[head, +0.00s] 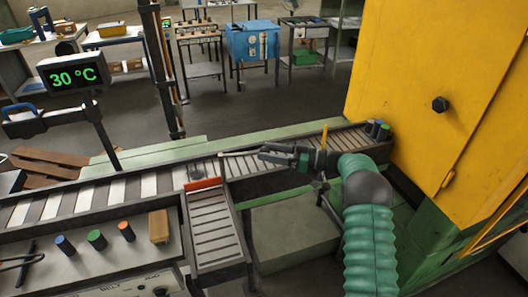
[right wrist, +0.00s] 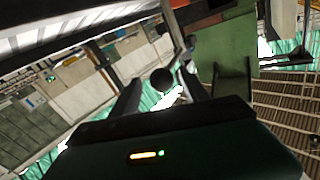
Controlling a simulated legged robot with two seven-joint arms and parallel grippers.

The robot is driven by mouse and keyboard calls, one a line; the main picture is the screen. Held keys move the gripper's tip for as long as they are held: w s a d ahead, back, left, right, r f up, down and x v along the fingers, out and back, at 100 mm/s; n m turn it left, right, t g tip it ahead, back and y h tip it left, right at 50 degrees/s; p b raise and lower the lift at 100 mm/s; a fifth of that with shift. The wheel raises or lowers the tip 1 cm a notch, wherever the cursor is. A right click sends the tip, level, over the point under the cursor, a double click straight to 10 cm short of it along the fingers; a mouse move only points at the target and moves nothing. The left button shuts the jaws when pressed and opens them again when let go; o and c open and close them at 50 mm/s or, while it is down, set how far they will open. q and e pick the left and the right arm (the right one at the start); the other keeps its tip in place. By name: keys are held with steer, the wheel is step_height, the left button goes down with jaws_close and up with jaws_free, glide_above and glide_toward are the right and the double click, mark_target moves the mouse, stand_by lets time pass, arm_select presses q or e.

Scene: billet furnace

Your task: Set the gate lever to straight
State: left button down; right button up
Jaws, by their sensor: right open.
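My right gripper (head: 270,153) reaches in from the right above the roller conveyor, its fingers pointing left. In the right wrist view its two fingers (right wrist: 160,92) stand apart. A dark round knob (right wrist: 161,80) shows between them; I cannot tell whether it touches either finger. A pale thin rod (head: 238,153) lies just left of the fingertips in the head view. It may be the gate lever, but which way it is set is not clear. A red gate bar (head: 203,184) sits at the top of the side roller chute (head: 215,225). My left gripper is not in view.
The main conveyor (head: 120,190) runs from lower left to the yellow furnace housing (head: 430,90) at right. Dark cylinders (head: 376,129) stand at its far end. A 30 °C display (head: 74,76) and a dark post (head: 160,70) rise at left. Coloured cylinders (head: 96,240) stand on the front panel.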

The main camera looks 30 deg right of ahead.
steer(key=b+v, duration=0.2)
steer(key=v, duration=1.2)
steer(key=shift+d+f, duration=0.2)
steer(key=shift+d, duration=0.25)
steer(key=shift+s, duration=0.2)
